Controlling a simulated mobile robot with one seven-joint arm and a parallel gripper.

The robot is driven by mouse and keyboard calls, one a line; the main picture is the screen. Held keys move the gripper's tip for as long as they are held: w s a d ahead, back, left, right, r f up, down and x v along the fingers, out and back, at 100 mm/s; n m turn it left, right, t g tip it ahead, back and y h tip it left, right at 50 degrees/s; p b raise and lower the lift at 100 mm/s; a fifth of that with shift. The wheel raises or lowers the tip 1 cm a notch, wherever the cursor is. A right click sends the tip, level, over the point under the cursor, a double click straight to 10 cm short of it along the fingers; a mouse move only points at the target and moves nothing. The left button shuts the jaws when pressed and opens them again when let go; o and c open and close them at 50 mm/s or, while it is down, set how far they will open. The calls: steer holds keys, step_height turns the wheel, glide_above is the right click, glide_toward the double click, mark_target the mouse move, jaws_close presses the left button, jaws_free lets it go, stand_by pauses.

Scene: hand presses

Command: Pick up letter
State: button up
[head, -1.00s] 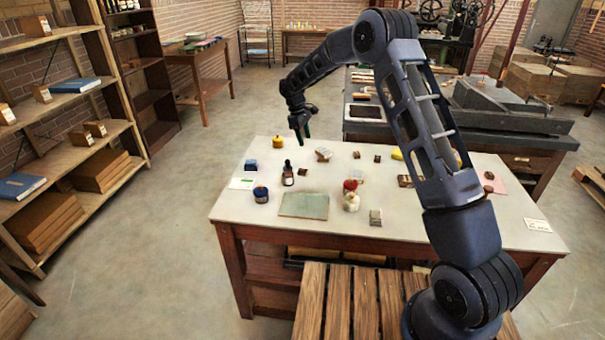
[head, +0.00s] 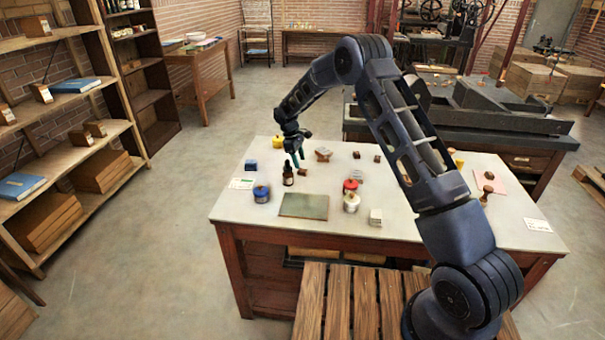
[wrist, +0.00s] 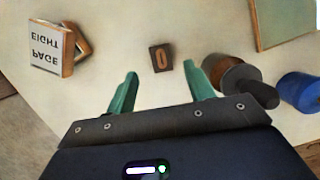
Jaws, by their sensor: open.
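The letter (wrist: 161,57) is a small dark brown block with a pale orange O-shaped or zero-shaped mark on its top. It lies flat on the table, apart from other things. In the head view the letter (head: 302,172) is a tiny brown block just right of the dark bottle. My gripper (wrist: 160,73) is open and empty, its two green fingers spread. The letter shows between and beyond the fingertips, not touched. In the head view my gripper (head: 297,162) hangs low above the table near the bottle.
The dark bottle (wrist: 246,82) is close beside the right finger, with a blue jar (wrist: 300,92) beyond. A green mat (wrist: 284,22) lies upper right. More jars and blocks stand on the pale table (head: 395,240).

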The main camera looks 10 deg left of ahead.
mark_target(302, 170)
steer(key=shift+x, duration=2.35)
steer(key=shift+s, duration=0.15)
steer(key=c, duration=1)
